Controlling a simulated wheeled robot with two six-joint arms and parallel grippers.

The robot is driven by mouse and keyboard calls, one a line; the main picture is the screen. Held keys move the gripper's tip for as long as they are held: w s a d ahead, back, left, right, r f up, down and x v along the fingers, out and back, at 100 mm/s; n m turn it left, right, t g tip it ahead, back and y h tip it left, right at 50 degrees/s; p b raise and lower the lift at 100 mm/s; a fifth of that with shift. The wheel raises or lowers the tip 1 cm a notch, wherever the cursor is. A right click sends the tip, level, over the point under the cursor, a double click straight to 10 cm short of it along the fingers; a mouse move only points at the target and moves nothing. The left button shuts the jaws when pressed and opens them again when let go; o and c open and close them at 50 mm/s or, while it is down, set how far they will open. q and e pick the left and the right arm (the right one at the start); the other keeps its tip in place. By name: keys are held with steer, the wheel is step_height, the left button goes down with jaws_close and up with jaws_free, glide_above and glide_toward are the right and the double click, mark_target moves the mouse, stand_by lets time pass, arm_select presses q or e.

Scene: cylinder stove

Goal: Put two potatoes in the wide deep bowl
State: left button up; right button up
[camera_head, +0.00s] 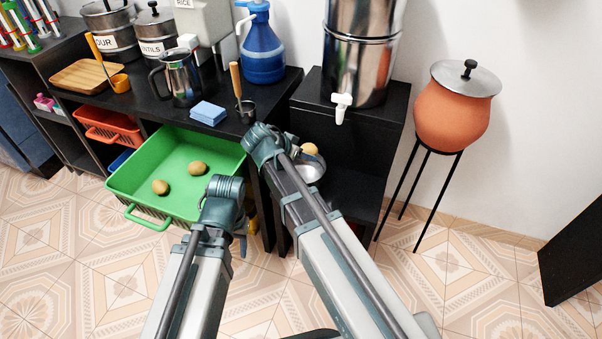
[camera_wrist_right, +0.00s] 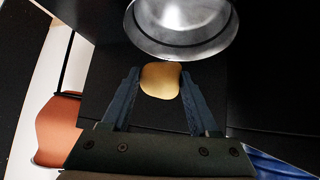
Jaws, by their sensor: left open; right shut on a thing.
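Two brown potatoes (camera_head: 197,168) (camera_head: 160,187) lie apart in the pulled-out green drawer basket (camera_head: 125,178). A third, yellowish potato (camera_wrist_right: 160,80) is held between the fingertips of my right gripper (camera_wrist_right: 160,88); it also shows in the head view (camera_head: 310,149). A shiny metal bowl (camera_wrist_right: 200,30) is just beyond the held potato in the wrist view; in the head view it (camera_head: 312,172) is partly hidden by my right arm. Whether the bowl holds anything is not clear. My left gripper (camera_head: 243,243) is open beside the basket, mostly hidden behind its arm.
The black counter (camera_head: 290,82) holds pots, a metal jug (camera_head: 180,78), a blue water jug (camera_head: 262,48) and blue sponges (camera_head: 209,113). A steel dispenser (camera_head: 358,60) stands on a black cabinet. A clay pot (camera_head: 452,115) on a tall stand is at right. The tiled floor is open.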

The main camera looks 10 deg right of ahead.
steer(key=shift+f+b, duration=3.05)
steer(key=shift+b, duration=0.05)
steer(key=o, duration=1.5)
steer(key=shift+r, duration=0.1)
